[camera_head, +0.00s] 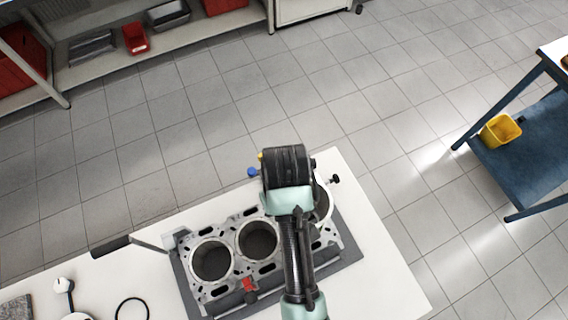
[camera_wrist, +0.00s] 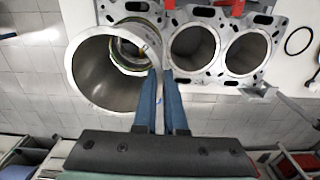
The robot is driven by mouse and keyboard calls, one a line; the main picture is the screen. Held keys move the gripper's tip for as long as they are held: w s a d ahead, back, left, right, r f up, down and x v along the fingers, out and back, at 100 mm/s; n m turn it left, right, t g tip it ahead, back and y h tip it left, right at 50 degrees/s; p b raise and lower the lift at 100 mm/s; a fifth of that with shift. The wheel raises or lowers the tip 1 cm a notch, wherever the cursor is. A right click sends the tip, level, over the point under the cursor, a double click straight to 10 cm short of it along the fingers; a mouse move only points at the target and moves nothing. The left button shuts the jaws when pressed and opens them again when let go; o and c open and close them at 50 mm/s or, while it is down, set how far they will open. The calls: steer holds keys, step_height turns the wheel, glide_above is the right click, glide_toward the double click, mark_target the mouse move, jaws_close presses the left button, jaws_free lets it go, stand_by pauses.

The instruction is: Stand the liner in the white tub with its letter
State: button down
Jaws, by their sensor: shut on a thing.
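A grey metal liner (camera_wrist: 86,95), an open tube, fills the left of the wrist view with its near rim facing me. My gripper (camera_wrist: 160,74) is shut on the right side of its wall. In the head view the liner's pale rim (camera_head: 325,203) shows partly behind my arm, over the right end of the engine block (camera_head: 236,243); the rest is hidden. I cannot tell its height above the block. No white tub and no letter are visible.
The block has open bores, two clear of my arm. A black ring (camera_head: 132,309) and a white tool (camera_head: 63,286) lie on the white bench (camera_head: 150,280). A yellow bin (camera_head: 500,130) sits on a blue shelf at right. Red bins (camera_head: 136,38) stand on far shelves. Tiled floor between is clear.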

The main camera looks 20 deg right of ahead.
steer(key=shift+r+p, duration=2.6)
steer(key=shift+r, duration=1.35)
